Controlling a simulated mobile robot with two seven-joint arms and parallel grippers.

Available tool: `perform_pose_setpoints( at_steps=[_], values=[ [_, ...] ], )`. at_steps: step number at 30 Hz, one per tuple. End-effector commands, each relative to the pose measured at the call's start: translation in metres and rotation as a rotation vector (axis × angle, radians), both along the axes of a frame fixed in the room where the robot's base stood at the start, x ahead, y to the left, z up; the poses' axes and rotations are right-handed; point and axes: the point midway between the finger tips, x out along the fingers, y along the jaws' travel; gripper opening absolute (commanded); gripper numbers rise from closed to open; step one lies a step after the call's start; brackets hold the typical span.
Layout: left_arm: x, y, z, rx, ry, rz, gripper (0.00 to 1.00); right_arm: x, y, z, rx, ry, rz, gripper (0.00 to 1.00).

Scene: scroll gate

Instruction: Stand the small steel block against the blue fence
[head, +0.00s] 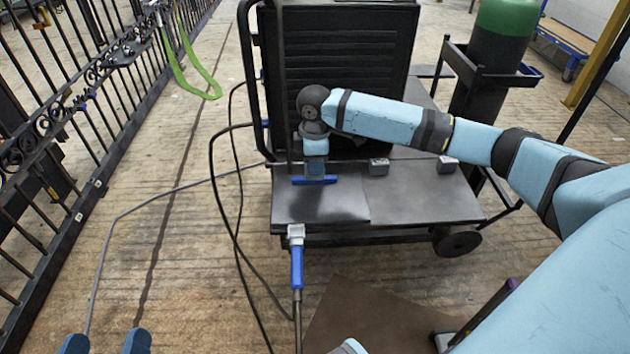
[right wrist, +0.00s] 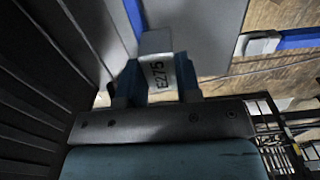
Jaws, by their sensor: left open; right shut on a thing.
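The small steel block (right wrist: 157,62), pale grey and marked E275, is between the blue fingers of my right gripper (right wrist: 158,82), which is shut on it. In the head view my right gripper (head: 315,167) points down over the cart deck. The blue fence (head: 315,180) shows there as a short bright blue bar at the fingertips; the block cannot be made out. In the right wrist view a blue strip, likely the fence (right wrist: 131,14), shows beside the block's far end; I cannot tell whether they touch. My left gripper (head: 106,343) is open and empty at the bottom left.
Two grey blocks (head: 378,167) (head: 447,164) sit along the rod behind. A dark louvred machine (head: 345,60) stands behind the deck (head: 425,200). Cables run left; an iron gate (head: 60,130) stands far left.

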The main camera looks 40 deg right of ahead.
Motion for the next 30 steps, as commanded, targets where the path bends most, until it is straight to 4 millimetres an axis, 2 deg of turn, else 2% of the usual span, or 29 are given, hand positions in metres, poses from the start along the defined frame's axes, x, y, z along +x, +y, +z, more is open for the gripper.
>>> perform_pose_setpoints(
  at_steps=[10, 23, 24, 27, 30],
  values=[
    [-0.001, -0.002, -0.028, 0.042, 0.074, -0.029, 0.91, 0.0, 0.0, -0.042, 0.0, -0.001, 0.0, 0.0],
    [-0.001, -0.002, -0.024, 0.043, 0.075, -0.028, 0.91, 0.0, 0.0, -0.044, 0.0, -0.001, 0.0, 0.0],
    [-0.001, -0.002, -0.025, 0.041, 0.072, -0.028, 0.91, 0.0, 0.0, -0.046, 0.001, -0.001, 0.0, 0.38],
    [-0.001, -0.002, -0.026, 0.042, 0.073, -0.028, 0.91, 0.0, 0.0, -0.046, 0.001, -0.001, 0.0, 0.57],
    [-0.001, -0.002, -0.026, 0.042, 0.074, -0.028, 0.91, 0.0, 0.0, -0.046, 0.0, 0.0, 0.0, 0.57]
  ],
)
